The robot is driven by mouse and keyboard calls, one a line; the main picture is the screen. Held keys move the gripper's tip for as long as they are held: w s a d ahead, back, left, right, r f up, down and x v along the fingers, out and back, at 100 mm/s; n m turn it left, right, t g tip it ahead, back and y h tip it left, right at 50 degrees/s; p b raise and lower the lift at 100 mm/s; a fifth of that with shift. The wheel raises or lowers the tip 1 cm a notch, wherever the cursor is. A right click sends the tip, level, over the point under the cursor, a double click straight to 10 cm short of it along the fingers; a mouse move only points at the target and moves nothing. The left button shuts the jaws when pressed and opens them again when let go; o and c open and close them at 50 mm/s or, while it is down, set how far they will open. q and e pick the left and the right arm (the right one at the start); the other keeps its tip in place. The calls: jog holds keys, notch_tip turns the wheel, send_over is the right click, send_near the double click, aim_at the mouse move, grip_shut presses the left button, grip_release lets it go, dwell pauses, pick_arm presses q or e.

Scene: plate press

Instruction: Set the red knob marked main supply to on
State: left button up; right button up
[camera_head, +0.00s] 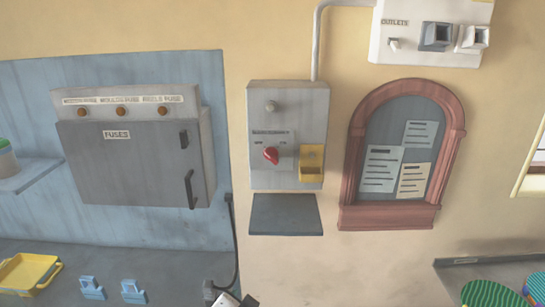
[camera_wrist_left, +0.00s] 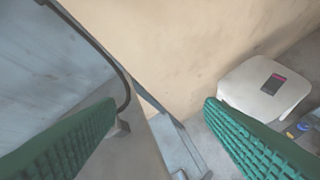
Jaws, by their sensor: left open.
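The red knob (camera_head: 270,155) is on the grey wall box (camera_head: 305,103) near the middle of the head view. A dark label strip (camera_head: 272,132) sits above the knob, its lettering too small to read. A dull round lamp (camera_head: 271,106) is higher on the box, and a yellow block (camera_head: 311,163) is to the knob's right. My left gripper (camera_wrist_left: 161,103) shows in the left wrist view with its two green ribbed fingers wide apart and nothing between them. The knob is not in that view. My right gripper is not in view.
A dark shelf (camera_head: 285,214) juts out below the box. The fuse cabinet (camera_head: 130,160) is at left, the arched notice board (camera_head: 402,150) at right, the outlet panel (camera_head: 400,20) above. A yellow tray (camera_head: 28,274) is on the lower left counter.

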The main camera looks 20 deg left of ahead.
pick_arm(q)
jog(key=w+d+r+t+y, duration=0.1)
jog(key=w+r+t, duration=0.45)
jog(key=r, duration=0.75)
jog(key=m+t+y+p, duration=0.1)
jog(key=m+t+y, duration=0.1)
send_near(273, 157)
jog(key=p+x, duration=0.2)
jog(key=x, duration=0.6)
jog(key=shift+r+p, duration=0.1)
jog(key=shift+p, duration=0.3)
jog(key=shift+w+a, duration=0.25)
jog(key=shift+w, duration=0.4)
jog(key=shift+c, duration=0.4)
jog(key=c, duration=0.9)
